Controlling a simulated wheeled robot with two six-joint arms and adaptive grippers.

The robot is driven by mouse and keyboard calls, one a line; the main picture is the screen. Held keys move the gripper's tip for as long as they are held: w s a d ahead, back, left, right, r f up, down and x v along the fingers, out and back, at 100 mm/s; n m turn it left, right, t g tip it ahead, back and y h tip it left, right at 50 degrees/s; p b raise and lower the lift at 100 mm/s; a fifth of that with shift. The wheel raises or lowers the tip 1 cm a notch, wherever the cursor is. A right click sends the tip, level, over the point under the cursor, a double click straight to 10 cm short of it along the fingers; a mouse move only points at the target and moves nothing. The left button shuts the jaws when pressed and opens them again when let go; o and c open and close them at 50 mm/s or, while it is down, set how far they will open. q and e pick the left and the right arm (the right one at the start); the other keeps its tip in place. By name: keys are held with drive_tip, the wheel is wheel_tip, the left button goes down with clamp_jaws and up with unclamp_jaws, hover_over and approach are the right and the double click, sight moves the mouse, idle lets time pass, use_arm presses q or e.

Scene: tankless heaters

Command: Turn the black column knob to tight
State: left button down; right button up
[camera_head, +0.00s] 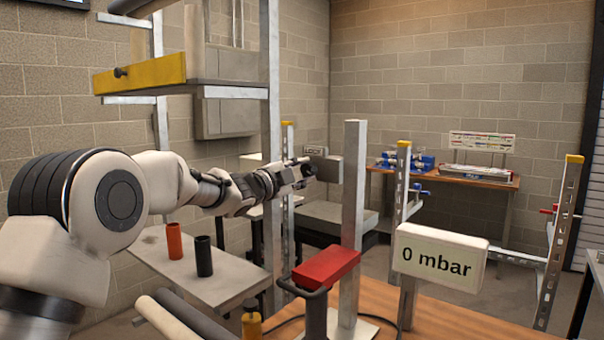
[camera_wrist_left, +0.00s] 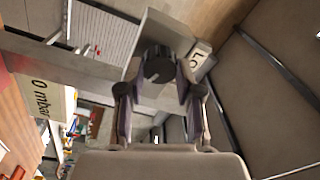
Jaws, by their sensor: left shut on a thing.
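The black column knob (camera_wrist_left: 158,62) shows in the left wrist view, on the grey plate of the column (camera_head: 354,200). A light mark shows on its face. My left gripper (camera_wrist_left: 158,75) has its two fingers on either side of the knob and is shut on it. In the head view my left gripper (camera_head: 300,171) reaches in from the left to the column's grey head plate (camera_head: 328,167), and the knob is mostly hidden there. My right gripper is not in view.
A display reading 0 mbar (camera_head: 440,255) stands right of the column. A red block (camera_head: 326,266) and a black handle stand in front of it. A grey table (camera_head: 185,262) with an orange cylinder (camera_head: 174,241) and a black cylinder (camera_head: 204,256) lies below my left arm.

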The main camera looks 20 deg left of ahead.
use_arm(q)
drive_tip(key=shift+r, duration=0.4)
drive_tip(key=c, duration=0.8)
unclamp_jaws()
drive_tip(key=shift+o, duration=0.2)
drive_tip(key=shift+w+f, duration=0.25)
drive_tip(key=shift+f, duration=0.1)
drive_tip(key=v, duration=1.2)
drive_tip(key=shift+a+f, duration=0.1)
